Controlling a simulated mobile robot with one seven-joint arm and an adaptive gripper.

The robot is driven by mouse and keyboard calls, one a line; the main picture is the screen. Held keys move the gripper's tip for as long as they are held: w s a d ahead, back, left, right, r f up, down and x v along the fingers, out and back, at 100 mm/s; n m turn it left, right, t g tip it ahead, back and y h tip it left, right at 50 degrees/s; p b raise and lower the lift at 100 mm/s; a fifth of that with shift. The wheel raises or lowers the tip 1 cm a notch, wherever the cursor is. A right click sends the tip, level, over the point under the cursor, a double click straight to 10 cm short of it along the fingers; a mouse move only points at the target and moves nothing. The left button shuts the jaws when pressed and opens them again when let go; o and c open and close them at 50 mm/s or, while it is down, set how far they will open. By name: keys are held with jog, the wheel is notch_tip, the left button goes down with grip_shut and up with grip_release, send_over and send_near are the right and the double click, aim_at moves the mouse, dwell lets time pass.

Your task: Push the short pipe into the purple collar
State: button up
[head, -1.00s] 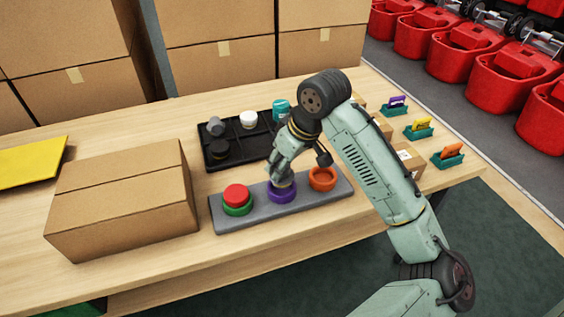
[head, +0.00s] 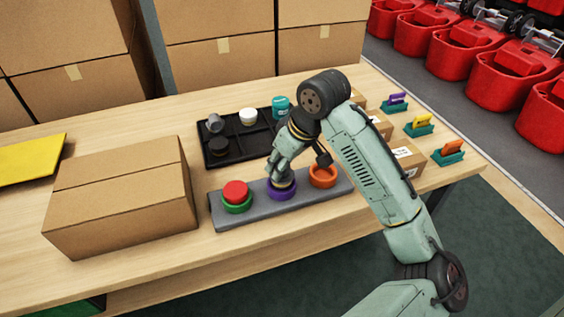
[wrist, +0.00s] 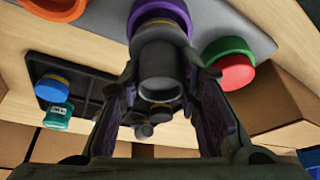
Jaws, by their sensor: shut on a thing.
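My gripper (wrist: 161,68) is shut on the short pipe (wrist: 158,78), a grey hollow piece with a yellow band towards its far end. The purple collar (head: 281,194) is in the middle of a grey base plate (head: 306,204). It also shows at the top of the wrist view (wrist: 166,10). The pipe is over the collar and lined up with it, and its far end meets the collar's opening. How deep it sits is hidden. In the head view, my gripper (head: 281,172) hides most of the pipe.
On the plate, the green collar (head: 237,207) with a red piece (head: 235,191) is left, and the orange collar (head: 323,182) is right. A black tray (head: 232,158) with several parts lies behind. A large carton (head: 120,200) stands left; card holders (head: 448,158) stand right.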

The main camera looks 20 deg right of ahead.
jog(key=shift+f+b, duration=0.7)
jog(key=shift+f, duration=0.45)
dwell(1.2)
jog(key=o, duration=1.2)
jog(key=shift+o, duration=0.5)
jog(key=o, duration=0.8)
jog(key=shift+r+p, duration=3)
jog(key=shift+r, duration=0.55)
